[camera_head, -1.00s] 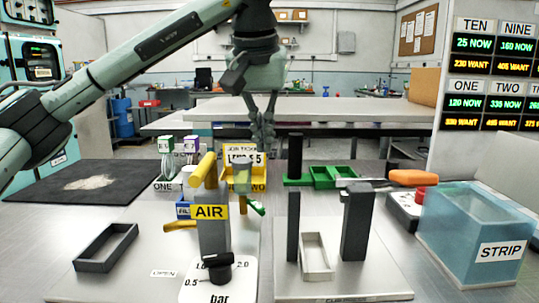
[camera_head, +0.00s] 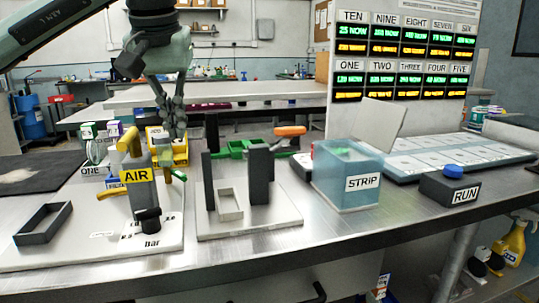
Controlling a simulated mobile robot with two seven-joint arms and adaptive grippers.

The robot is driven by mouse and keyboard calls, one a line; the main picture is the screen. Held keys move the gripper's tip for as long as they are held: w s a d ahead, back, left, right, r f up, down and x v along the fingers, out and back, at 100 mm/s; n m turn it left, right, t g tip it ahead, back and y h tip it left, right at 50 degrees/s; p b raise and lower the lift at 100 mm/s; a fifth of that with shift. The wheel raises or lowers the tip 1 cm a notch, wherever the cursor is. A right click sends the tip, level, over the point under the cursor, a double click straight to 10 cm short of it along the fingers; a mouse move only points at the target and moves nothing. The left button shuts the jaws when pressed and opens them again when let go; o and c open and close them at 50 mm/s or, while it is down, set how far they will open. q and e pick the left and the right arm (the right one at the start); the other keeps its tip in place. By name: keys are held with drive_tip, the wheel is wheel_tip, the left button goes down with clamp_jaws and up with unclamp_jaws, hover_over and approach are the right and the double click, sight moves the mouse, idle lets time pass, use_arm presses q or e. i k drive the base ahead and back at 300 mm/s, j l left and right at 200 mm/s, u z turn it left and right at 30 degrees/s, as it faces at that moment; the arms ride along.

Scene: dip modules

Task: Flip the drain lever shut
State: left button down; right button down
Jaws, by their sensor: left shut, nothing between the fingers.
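My left gripper (camera_head: 176,130) is shut and empty, pointing down above the yellow block (camera_head: 178,152) behind the AIR post. I cannot tell whether it touches anything. No lever carries a readable drain label. A green lever (camera_head: 178,175) sticks out to the right of the AIR post (camera_head: 139,190), below the gripper. The foot of the green lever is hidden behind the post. My right gripper is not in view.
A dark open tray (camera_head: 44,224) lies at the left. Dark upright posts (camera_head: 261,176) stand around a pale tray (camera_head: 230,204). Further right are an orange handle (camera_head: 290,131), a blue STRIP bin (camera_head: 347,178) and a RUN button box (camera_head: 450,190). The bench front is clear.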

sight(176, 176)
drive_tip(key=k+l, duration=0.15)
drive_tip(key=k, duration=0.2)
drive_tip(key=k+l, duration=0.15)
drive_tip(key=k, duration=0.25)
drive_tip(key=k+l, duration=0.15)
drive_tip(key=k, duration=0.2)
